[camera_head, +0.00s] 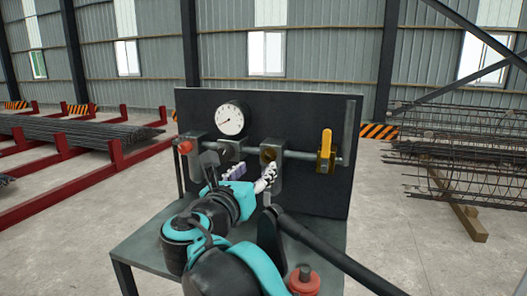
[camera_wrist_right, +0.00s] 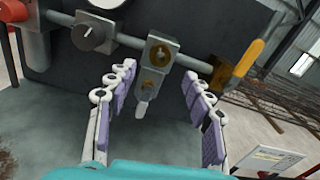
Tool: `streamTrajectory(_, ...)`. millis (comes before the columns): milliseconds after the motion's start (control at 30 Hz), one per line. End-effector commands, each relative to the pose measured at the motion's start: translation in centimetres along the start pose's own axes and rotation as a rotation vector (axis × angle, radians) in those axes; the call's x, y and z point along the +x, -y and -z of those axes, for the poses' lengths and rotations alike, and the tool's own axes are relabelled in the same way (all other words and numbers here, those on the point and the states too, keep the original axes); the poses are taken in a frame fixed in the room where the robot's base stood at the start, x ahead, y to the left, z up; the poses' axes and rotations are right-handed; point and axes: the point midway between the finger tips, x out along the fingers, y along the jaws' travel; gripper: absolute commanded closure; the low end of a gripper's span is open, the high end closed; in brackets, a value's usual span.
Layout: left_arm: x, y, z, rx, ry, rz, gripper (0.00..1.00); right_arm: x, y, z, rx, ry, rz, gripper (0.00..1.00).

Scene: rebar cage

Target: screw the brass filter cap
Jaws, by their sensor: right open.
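The brass filter cap appears as a brass round face (camera_head: 268,155) on a grey block on the pipe, at the middle of the dark panel. In the right wrist view, brass shows on the block's front (camera_wrist_right: 160,52) and lower down (camera_wrist_right: 151,82); I cannot tell which part is the cap. A pale rounded tip (camera_wrist_right: 142,108) hangs below. My right gripper (camera_head: 250,172) is open in front of the block. In its wrist view the two fingers (camera_wrist_right: 156,85) stand apart on either side of the lower brass part, with nothing visibly gripped. My left gripper is not in view.
The panel (camera_head: 318,115) carries a white round gauge (camera_head: 230,119), a red knob (camera_head: 185,147) at left and a yellow-handled valve (camera_head: 326,150) at right. A grey table (camera_head: 142,245) stands below.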

Motion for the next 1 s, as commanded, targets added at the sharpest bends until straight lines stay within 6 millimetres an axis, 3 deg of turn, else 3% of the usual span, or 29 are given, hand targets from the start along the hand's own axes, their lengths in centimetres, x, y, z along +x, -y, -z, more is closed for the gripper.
streamTrajectory(167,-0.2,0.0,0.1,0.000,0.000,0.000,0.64,1.0,0.1,0.0,0.001,-0.001,0.002,0.48)
streamTrajectory(600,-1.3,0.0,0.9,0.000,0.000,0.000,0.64,7.3,0.1,0.0,0.002,-0.002,0.001,0.48)
streamTrajectory(933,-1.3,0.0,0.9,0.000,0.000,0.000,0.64,7.8,0.0,0.1,0.002,-0.002,-0.001,0.48)
streamTrajectory(967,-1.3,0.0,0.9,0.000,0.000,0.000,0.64,7.8,0.0,0.1,0.002,-0.002,-0.001,0.51)
streamTrajectory(1000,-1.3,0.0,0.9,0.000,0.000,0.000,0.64,7.8,0.0,0.1,0.002,-0.002,-0.001,0.62)
